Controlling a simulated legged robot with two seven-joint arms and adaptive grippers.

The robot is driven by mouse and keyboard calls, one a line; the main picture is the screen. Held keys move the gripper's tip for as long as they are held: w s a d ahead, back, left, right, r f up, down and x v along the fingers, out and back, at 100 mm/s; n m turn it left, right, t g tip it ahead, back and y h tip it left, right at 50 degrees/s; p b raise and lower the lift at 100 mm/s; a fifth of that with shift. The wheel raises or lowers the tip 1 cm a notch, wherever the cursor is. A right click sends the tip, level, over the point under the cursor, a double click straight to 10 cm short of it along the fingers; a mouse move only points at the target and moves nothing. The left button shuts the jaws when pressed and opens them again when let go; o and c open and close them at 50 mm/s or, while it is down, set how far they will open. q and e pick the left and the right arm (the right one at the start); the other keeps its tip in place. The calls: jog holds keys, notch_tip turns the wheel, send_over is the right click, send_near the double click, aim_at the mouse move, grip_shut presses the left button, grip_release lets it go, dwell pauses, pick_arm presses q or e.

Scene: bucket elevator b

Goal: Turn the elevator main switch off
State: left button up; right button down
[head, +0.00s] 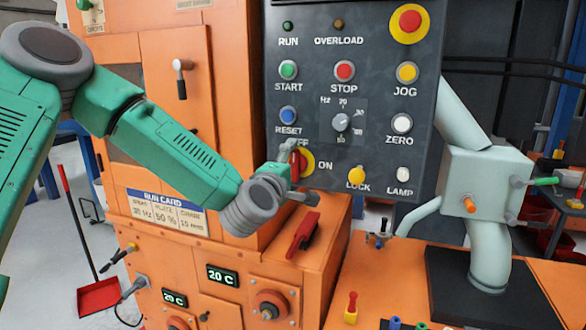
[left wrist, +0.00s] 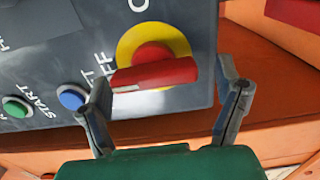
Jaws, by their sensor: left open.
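The main switch is a red handle (head: 295,165) on a yellow disc (head: 308,162), low on the dark control panel. ON is printed right of the disc, and a partly hidden OFF above it. The handle stands about upright in the head view, one end toward OFF. In the left wrist view the red handle (left wrist: 155,75) lies crosswise, its pale-marked end by the OFF lettering. My left gripper (head: 300,172) is open at the switch, one finger on each side of the handle's ends; whether either touches is unclear. My right gripper is not in view.
The panel (head: 380,120) has START, STOP, JOG, RESET and ZERO buttons and a yellow LOCK (head: 356,175) near the switch. A grey pipe and box (head: 485,185) stand at the right.

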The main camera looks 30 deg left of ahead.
pick_arm(q)
jog(key=v, duration=0.7)
jog(key=shift+s, duration=0.25)
jog(key=shift+f, duration=0.1)
jog(key=s+d+f+m+g+h, duration=0.2)
jog(key=s+d+f+m, duration=0.15)
jog(key=f, duration=0.45)
jog(key=s+d+f+m+g+h, duration=0.1)
jog(key=s+d+f+m+g, duration=0.2)
jog(key=f, duration=0.6)
jog(key=s+d+f+m+g+h, duration=0.2)
jog(key=f+m, duration=0.3)
jog(key=f, duration=0.3)
jog(key=s+f+m+g, duration=0.5)
jog(key=s+f, duration=0.3)
jog(key=s, duration=0.4)
jog(key=s+f+m+g, duration=0.4)
jog(key=s+f, duration=0.4)
jog(key=s, duration=0.4)
jog(key=shift+f+m+g+y, duration=0.3)
jog(key=shift+m+g, duration=0.1)
jog(key=shift+m, duration=0.15)
jog(key=shift+w, duration=0.1)
